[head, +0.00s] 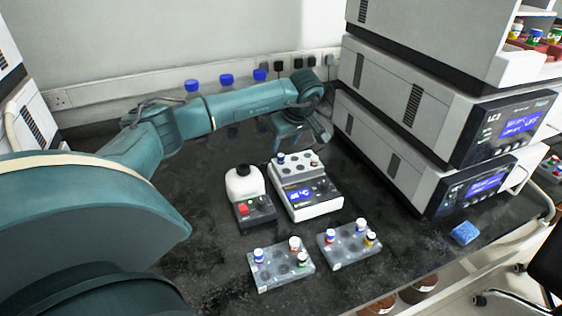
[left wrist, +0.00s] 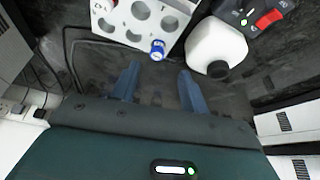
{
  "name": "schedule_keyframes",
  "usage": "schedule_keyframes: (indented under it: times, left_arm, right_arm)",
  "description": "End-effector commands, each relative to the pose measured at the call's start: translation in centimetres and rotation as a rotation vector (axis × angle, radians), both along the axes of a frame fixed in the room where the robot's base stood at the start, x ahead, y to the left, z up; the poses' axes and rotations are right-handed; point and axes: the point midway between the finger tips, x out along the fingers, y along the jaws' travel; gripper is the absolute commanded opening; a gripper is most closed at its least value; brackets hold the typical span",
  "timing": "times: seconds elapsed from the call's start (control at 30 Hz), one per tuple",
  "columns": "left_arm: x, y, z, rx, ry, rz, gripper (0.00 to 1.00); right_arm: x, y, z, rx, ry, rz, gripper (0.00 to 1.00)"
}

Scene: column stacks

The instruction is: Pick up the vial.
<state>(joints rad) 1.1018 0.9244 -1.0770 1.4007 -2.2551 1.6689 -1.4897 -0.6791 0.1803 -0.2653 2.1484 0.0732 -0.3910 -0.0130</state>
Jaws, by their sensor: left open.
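A vial with a blue cap (head: 281,158) stands in a corner hole of the grey block on the white heater device (head: 308,209). The same vial (left wrist: 157,50) shows in the left wrist view, just beyond the gap between my fingers. My left gripper (left wrist: 158,78) is open and empty, its two blue fingers apart. In the head view my left gripper (head: 287,143) is behind the block, close to the vial, its fingertips partly hidden. Other capped vials stand in two grey racks, the left rack (head: 270,282) and the right rack (head: 349,256). My right gripper is not in view.
A small device with a white bottle (head: 243,184) stands left of the heater. Stacked instruments (head: 424,130) rise at the right. A blue sponge (head: 465,233) lies near the bench's right edge. Blue-capped bottles (head: 226,79) stand behind my left arm.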

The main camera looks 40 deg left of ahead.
Motion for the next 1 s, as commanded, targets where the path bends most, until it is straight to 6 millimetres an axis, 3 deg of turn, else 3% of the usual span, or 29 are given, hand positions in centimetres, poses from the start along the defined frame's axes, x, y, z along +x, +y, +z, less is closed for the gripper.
schedule_keyframes:
  times: [0.23,0.5,0.8,1.0]
  left_arm:
    - [0.3,0.6,-1.8,-0.002,0.001,0.001,0.45]
    - [1.0,1.8,-5.3,-0.002,0.001,0.0,0.45]
    - [1.1,2.0,-5.7,-0.001,-0.001,-0.001,0.45]
    - [1.1,2.0,-5.7,-0.001,-0.001,-0.001,0.28]
  right_arm:
    - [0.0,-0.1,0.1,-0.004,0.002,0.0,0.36]
    - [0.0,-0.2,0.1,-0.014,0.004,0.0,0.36]
    - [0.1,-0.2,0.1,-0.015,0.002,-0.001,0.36]
    - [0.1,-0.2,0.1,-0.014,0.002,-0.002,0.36]
